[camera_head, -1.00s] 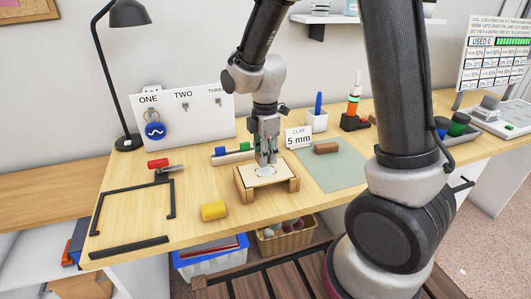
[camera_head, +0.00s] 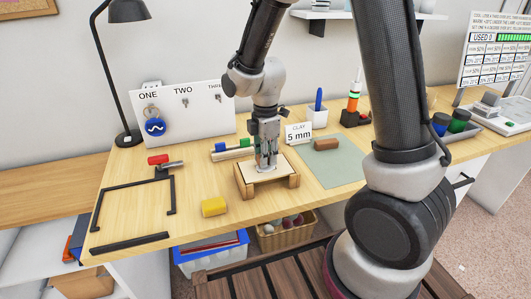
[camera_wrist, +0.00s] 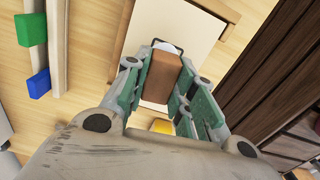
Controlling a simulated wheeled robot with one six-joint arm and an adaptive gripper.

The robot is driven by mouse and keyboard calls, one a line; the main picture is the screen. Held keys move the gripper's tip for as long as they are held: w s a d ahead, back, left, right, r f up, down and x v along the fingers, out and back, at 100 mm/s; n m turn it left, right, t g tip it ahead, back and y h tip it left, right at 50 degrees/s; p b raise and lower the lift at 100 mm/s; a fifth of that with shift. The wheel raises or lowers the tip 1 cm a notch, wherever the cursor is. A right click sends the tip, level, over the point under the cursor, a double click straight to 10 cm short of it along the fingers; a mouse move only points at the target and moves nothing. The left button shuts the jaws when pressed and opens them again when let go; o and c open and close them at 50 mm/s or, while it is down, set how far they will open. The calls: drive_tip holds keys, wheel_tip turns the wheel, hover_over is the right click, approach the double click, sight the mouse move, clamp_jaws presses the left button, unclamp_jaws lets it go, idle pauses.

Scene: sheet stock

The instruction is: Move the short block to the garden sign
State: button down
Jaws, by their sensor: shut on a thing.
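My gripper (camera_head: 266,165) is low over the pale top of a small wooden stand (camera_head: 293,183). In the wrist view my gripper (camera_wrist: 163,82) is shut on a brown block (camera_wrist: 161,78), held between its green finger pads. In the head view the fingers hide the held block. Another brown block (camera_head: 326,144) lies on a grey-green mat (camera_head: 340,168) to the right. A white sign reading CLAY 5 mm (camera_head: 298,133) stands behind. I see no sign that reads garden.
A white holder (camera_head: 317,119) stands behind the mat.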

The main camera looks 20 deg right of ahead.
drive_tip(key=shift+f, duration=0.15)
idle(0.3)
drive_tip(key=shift+f, duration=0.5)
drive_tip(key=shift+f, duration=0.15)
idle(0.3)
drive_tip(key=c, duration=1.1)
unclamp_jaws()
drive_tip(key=shift+o, duration=0.3)
drive_tip(key=o, duration=1)
drive_tip(key=shift+o, duration=0.2)
